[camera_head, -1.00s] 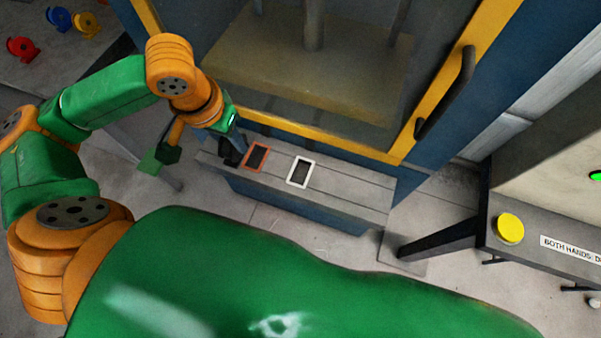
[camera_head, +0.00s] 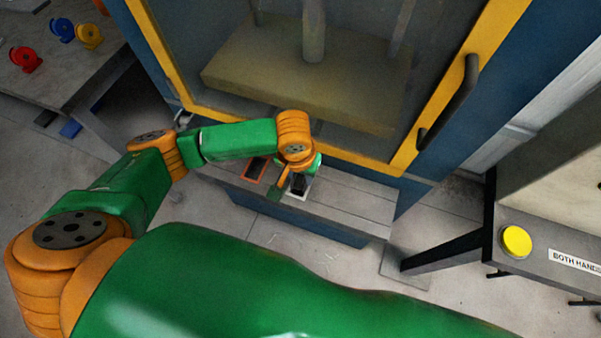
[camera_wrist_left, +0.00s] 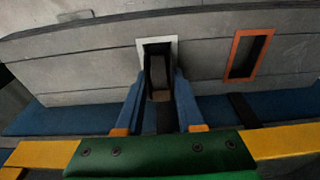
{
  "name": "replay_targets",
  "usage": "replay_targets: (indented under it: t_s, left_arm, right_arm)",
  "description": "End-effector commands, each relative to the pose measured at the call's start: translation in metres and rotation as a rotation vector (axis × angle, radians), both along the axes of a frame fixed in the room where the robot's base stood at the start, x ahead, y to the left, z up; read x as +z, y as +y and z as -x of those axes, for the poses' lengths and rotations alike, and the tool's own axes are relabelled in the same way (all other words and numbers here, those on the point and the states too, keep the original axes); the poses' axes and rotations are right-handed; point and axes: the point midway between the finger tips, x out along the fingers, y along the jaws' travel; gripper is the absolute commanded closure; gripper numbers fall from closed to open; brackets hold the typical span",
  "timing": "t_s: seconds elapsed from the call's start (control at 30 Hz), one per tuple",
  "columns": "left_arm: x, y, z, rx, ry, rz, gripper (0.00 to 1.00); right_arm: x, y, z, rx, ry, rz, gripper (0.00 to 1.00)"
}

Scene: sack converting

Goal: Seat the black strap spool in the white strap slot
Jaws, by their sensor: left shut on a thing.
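My left gripper (camera_head: 298,183) is over the white strap slot (camera_head: 305,196) on the grey ledge at the front of the machine. In the left wrist view, the two blue fingers of my left gripper (camera_wrist_left: 159,88) are shut on the black strap spool (camera_wrist_left: 160,72). The spool lines up with the white frame of the slot (camera_wrist_left: 143,50), its far end within the frame's outline. I cannot tell how deep it sits. The gripper hides part of the slot in the head view. My right gripper is not in view.
An orange-framed slot (camera_head: 253,171) lies beside the white one. The machine's yellow door frame (camera_head: 345,160) rises behind the ledge. Red (camera_head: 26,60), blue (camera_head: 62,30) and yellow (camera_head: 90,37) spools stand on a table at the far left. A yellow button (camera_head: 516,241) is at the right.

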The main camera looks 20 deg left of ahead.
Motion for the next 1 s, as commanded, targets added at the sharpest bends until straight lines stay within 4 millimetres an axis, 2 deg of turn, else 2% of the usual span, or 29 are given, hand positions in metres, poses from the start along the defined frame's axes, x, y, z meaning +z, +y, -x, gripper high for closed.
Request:
replay_targets:
  t_s: [0.07, 0.1, 0.2, 0.53, 0.67, 0.83, 1.0]
  left_arm:
    - [-0.002, 0.000, 0.000, 0.000, 0.001, 0.001, 1.00]
    - [-0.002, 0.000, 0.000, 0.000, 0.001, 0.001, 0.58]
    - [-0.002, 0.000, 0.000, 0.000, 0.001, 0.001, 0.33]
    - [0.003, 0.000, 0.000, 0.001, -0.001, 0.000, 0.33]
    - [0.034, 0.000, 0.004, -0.001, -0.004, 0.003, 0.33]
    - [0.083, 0.000, 0.011, -0.002, -0.004, 0.004, 0.33]
    - [0.113, 0.000, 0.016, 0.000, -0.002, 0.002, 0.33]
  right_arm:
    - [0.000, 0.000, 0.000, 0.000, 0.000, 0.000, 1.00]
    - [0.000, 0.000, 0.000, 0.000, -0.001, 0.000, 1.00]
    - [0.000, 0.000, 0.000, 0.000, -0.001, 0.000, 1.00]
    - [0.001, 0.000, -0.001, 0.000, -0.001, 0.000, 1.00]
    - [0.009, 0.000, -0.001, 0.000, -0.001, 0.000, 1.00]
    - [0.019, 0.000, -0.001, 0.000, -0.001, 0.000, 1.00]
    - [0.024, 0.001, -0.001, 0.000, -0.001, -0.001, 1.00]
